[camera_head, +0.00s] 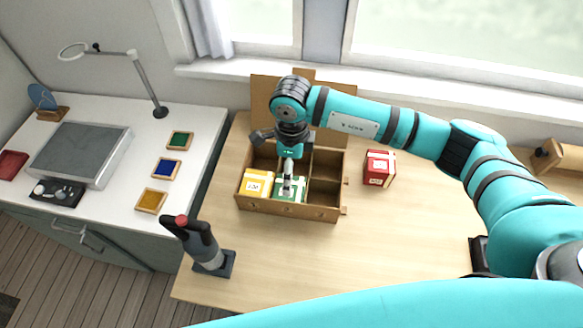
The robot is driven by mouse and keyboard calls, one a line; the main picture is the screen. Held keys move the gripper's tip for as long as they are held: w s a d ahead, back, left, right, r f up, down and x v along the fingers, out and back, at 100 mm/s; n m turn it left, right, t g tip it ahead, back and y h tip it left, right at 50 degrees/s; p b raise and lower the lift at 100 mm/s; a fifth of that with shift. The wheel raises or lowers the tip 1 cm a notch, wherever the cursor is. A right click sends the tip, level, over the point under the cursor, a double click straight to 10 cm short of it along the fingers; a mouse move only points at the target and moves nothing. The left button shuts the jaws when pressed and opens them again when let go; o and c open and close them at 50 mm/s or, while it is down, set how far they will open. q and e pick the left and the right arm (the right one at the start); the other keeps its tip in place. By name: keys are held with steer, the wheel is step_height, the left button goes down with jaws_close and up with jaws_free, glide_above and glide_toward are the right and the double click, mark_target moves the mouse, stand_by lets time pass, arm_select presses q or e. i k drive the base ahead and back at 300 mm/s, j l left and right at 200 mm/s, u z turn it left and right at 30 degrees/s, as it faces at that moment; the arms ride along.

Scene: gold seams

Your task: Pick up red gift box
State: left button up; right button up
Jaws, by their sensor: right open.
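The red gift box (378,168) with a white label and pale ribbon stands on the wooden table, right of a divided wooden crate (297,211). My right gripper (288,186) points down over the crate's front middle compartment, at the green gift box (293,196). It is open and away from the red box. Whether its fingers touch the green box cannot be told. A yellow gift box (257,184) sits in the front left compartment. My left gripper is not in view.
My right arm passes above and behind the red box. A dark bottle-like tool (205,245) stands at the table's front left. A white desk (120,195) with a lamp (148,85) and coloured tiles is at left. The table in front of the red box is clear.

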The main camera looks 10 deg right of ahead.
mark_target(379, 169)
steer(key=k, duration=1.5)
